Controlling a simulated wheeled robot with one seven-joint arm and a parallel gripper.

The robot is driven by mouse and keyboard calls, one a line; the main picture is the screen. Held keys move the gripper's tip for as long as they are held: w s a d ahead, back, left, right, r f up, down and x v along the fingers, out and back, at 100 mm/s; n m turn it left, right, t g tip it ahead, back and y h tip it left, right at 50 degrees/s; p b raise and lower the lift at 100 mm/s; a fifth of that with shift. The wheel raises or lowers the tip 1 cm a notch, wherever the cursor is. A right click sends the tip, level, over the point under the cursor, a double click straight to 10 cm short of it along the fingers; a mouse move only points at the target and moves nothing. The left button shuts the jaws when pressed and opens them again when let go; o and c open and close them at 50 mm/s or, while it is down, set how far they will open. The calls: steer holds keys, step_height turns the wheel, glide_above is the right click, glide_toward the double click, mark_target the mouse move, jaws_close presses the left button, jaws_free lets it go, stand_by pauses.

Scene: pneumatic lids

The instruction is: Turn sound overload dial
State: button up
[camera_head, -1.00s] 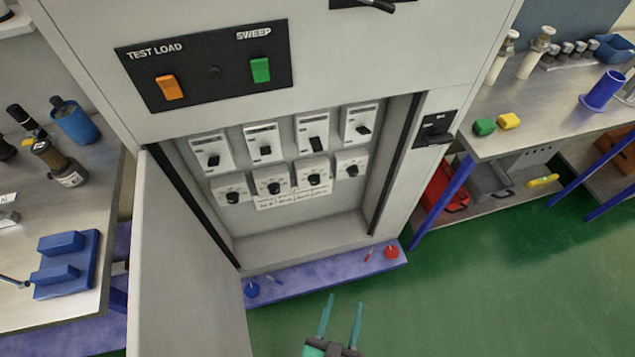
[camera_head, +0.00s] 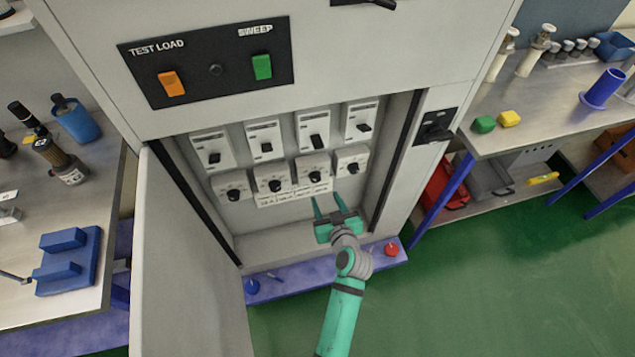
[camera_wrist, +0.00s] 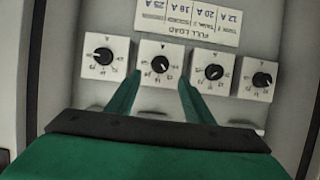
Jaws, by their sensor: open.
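Several black dials on white plates form the lower row inside the open cabinet; their labels are too small to tell which is sound overload. In the head view they include a far left dial (camera_head: 233,194), a second dial (camera_head: 275,186), a third dial (camera_head: 315,175) and a far right dial (camera_head: 352,168). My gripper (camera_head: 327,202) is open and empty, below the right part of this row. In the wrist view, which is upside down, its green fingers (camera_wrist: 160,82) point toward a dial (camera_wrist: 160,64), one at each lower side of it. Contact is not visible.
A row of switches (camera_head: 266,147) sits above the dials. A label strip (camera_head: 293,193) lies below them. The cabinet door (camera_head: 185,260) stands open at left, and the cabinet side wall (camera_head: 392,165) bounds the right. The purple ledge (camera_head: 300,277) lies below.

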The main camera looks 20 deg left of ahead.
mark_target(317, 180)
steer(key=x, duration=1.1)
steer(key=shift+a+r, duration=0.1)
steer(key=c, duration=1)
steer(key=shift+c, duration=0.2)
steer(key=shift+w+d+m+g+y, duration=0.1)
steer(key=shift+m+g+y, duration=0.1)
steer(key=shift+m+y, duration=0.3)
steer(key=shift+d+m+g+y, duration=0.2)
steer(key=shift+m+y, duration=0.1)
steer(key=shift+m, duration=0.4)
steer(key=m+y, duration=0.2)
steer(key=m, duration=0.1)
steer(key=shift+m+g, duration=0.3)
steer(key=shift+g, duration=0.1)
